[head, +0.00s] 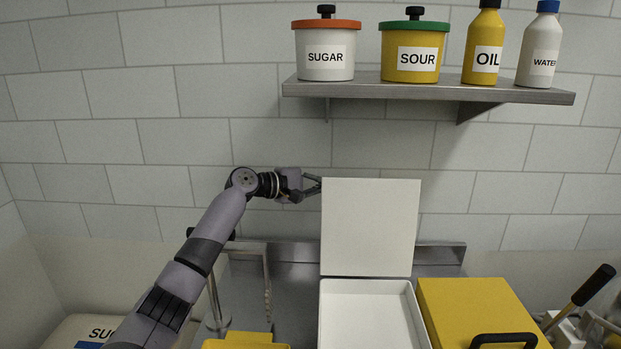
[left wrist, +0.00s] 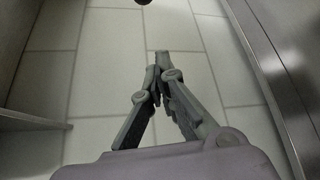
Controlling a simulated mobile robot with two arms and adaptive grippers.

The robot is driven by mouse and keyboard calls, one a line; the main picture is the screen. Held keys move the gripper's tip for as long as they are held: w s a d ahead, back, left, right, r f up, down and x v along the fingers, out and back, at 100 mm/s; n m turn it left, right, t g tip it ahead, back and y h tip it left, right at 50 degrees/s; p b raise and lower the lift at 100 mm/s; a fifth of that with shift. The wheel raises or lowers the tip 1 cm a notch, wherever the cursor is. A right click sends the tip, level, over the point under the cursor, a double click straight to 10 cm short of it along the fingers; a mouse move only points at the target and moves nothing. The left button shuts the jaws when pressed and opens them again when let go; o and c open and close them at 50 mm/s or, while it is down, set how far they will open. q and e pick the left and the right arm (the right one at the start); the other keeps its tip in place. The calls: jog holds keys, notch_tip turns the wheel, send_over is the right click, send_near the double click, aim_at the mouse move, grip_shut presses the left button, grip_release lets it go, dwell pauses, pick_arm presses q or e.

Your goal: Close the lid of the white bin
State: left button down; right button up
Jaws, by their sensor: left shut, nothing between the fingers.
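The white bin (head: 369,316) stands on the counter at the bottom middle of the head view, open and looking empty inside. Its white lid (head: 371,227) stands upright at the bin's back edge. My left gripper (head: 317,186) is at the upper left edge of the lid, fingers pointing right; whether it touches the lid or is behind it I cannot tell. In the left wrist view the left gripper (left wrist: 161,62) is shut with nothing between its fingertips, with wall tiles behind. My right gripper is not in view.
A yellow bin (head: 468,303) with a closed lid and black handle stands right of the white bin. A metal shelf (head: 420,90) with jars and bottles hangs above. A faucet (head: 214,290) and a yellow object (head: 245,342) are to the left.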

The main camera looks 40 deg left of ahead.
aim_at(334, 186)
pick_arm(q)
jog(key=d, duration=0.1)
jog(key=s+d+p, duration=0.1)
jog(key=d+r+p, duration=0.1)
jog(key=shift+s+d, duration=0.1)
jog(key=shift+s, duration=0.15)
jog(key=shift+s+d+r, duration=0.1)
jog(key=shift+r, duration=0.05)
